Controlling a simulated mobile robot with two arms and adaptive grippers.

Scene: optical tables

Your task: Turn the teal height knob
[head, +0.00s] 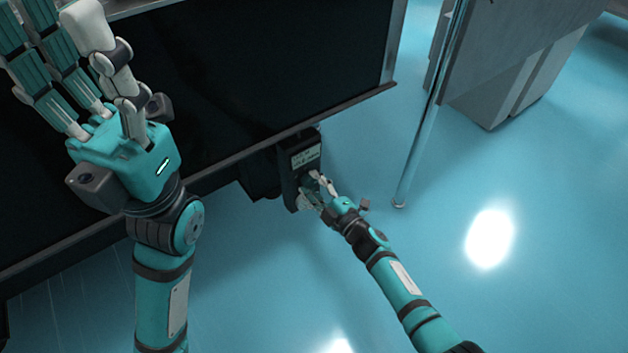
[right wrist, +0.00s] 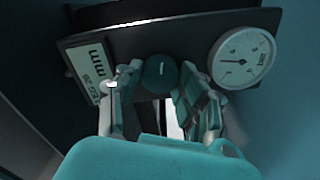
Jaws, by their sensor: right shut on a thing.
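The teal height knob (right wrist: 159,75) is a round dial with a short white mark near upright, on a dark panel in the right wrist view. My right gripper (head: 316,188) is at the small dark control box (head: 290,165) on the table's edge in the head view. In the right wrist view its two fingers stand on either side of the knob, shut on it. In the head view the fingers hide the knob. My left gripper (head: 68,55) is raised at the upper left, its fingers apart and empty.
A white round gauge (right wrist: 243,58) sits right of the knob, and a pale label reading "mm" (right wrist: 92,70) sits left. The dark table (head: 260,60) fills the upper left. A metal post (head: 420,130) and grey cabinet (head: 520,80) stand right. The blue floor between is clear.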

